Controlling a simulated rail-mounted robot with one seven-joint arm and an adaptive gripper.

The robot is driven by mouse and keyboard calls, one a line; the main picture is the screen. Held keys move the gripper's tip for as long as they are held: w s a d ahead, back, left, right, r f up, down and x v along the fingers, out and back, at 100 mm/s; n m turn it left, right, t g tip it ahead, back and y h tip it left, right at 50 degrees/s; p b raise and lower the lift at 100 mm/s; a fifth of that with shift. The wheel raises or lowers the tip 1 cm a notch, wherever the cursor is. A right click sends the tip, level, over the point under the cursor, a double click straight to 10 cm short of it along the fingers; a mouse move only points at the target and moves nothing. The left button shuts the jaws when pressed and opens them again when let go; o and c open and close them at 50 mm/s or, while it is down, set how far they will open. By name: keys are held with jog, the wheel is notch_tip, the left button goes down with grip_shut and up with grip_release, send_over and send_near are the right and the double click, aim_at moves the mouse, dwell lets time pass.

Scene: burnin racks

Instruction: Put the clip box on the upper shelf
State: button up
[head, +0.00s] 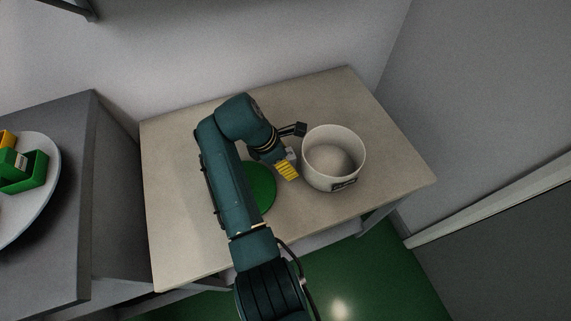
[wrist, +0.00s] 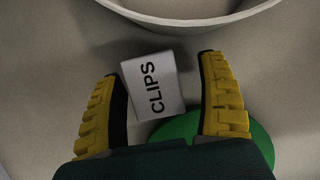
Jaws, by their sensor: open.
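The clip box (wrist: 153,86) is a small white box marked CLIPS. In the wrist view it lies between the two yellow fingers of my gripper (wrist: 165,100), nearer the left finger, with a clear gap to the right finger. My gripper is open and not closed on it. In the head view my gripper (head: 288,169) is over the table, left of the white bowl, and a small pale part of the clip box (head: 291,154) shows beside the fingers. The upper shelf cannot be made out for certain; a dark edge (head: 72,8) shows at the top left.
A white round bowl (head: 333,134) with a label stands right of my gripper on the beige table (head: 385,185). A green disc (head: 262,188) lies left of the gripper, partly under my arm. A dark cabinet (head: 85,200) at left bears a white plate (head: 46,150) with green and yellow boxes.

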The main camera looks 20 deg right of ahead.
jog(key=shift+w+f, duration=0.1)
jog(key=shift+w, duration=0.05)
jog(key=shift+c, duration=0.4)
jog(key=c, duration=1.2)
jog(key=shift+c, duration=0.2)
